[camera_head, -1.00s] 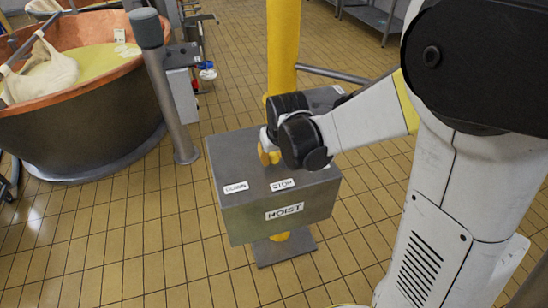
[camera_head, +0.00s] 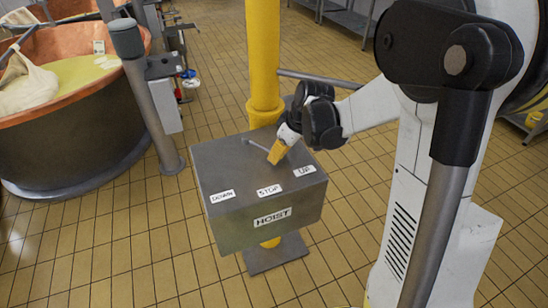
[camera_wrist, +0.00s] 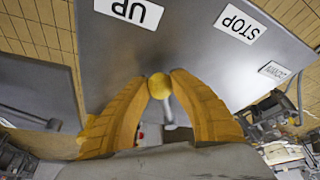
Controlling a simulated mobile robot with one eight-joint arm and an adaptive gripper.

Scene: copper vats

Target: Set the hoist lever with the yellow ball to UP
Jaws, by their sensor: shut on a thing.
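The grey hoist box (camera_head: 222,165) stands on a post, with labels DOWN (camera_head: 222,196), STOP (camera_head: 269,190) and UP (camera_head: 304,171) on its top. The lever's metal rod (camera_head: 256,145) runs from the rear of the top towards the front right. In the wrist view its yellow ball (camera_wrist: 159,86) sits between the fingertips of my gripper (camera_head: 277,152), which is shut on it. The ball lies between the UP (camera_wrist: 129,10) and STOP (camera_wrist: 240,24) labels, nearer UP. In the head view the fingers hide the ball.
A yellow column (camera_head: 263,60) rises behind the box, with a grey rail (camera_head: 322,76) to its right. A copper vat (camera_head: 75,130) and a grey post (camera_head: 150,110) stand to the left. The tiled floor in front is clear.

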